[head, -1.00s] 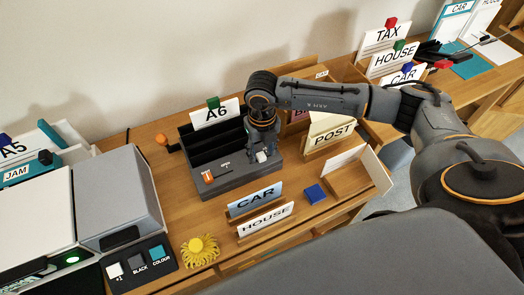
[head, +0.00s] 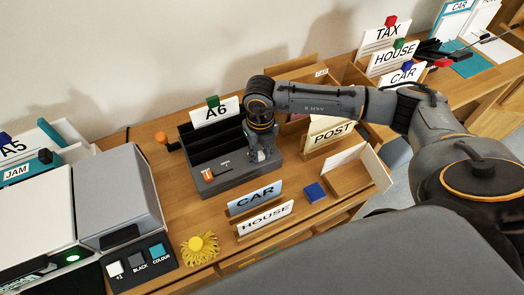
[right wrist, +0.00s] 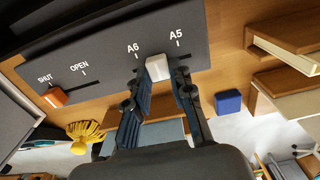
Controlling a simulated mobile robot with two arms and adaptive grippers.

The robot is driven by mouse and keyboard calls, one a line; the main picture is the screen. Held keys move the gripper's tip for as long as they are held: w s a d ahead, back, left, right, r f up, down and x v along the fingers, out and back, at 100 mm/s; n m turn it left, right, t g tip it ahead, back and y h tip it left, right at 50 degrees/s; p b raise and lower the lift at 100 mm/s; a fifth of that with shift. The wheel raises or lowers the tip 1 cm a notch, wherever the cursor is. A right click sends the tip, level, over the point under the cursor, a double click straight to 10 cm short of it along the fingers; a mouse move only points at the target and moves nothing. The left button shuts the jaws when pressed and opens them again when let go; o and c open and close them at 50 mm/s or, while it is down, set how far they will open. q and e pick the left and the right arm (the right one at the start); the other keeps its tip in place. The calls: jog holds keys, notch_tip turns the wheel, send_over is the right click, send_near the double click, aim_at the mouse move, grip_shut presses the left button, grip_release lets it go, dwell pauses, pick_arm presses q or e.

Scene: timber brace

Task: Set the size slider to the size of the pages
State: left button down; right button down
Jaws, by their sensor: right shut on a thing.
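The size slider's white knob (right wrist: 157,68) is on the dark control panel (right wrist: 110,52) of the black machine. It stands between the A6 and A5 marks. My right gripper (right wrist: 158,82) is shut on the knob, one finger on each side. In the head view my right gripper (head: 262,155) points down at the panel's right end and mostly hides the knob. A white card reading A6 (head: 215,112), with a green tab, stands at the back of the machine's black slots (head: 215,142). My left gripper is not in view.
An orange knob (right wrist: 55,97) sits at SHUT on the same panel. CAR (head: 255,197) and HOUSE (head: 265,218) cards stand in front of the machine, with a blue block (head: 315,193) beside them. The POST holder (head: 330,132) is close on the right.

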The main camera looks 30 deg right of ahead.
jog(key=shift+a+b, duration=0.3)
jog(key=shift+a, duration=0.95)
jog(key=c, duration=1.3)
grip_release()
jog(key=shift+o, duration=0.7)
jog(key=shift+w+a, duration=0.1)
jog(key=shift+a, duration=0.05)
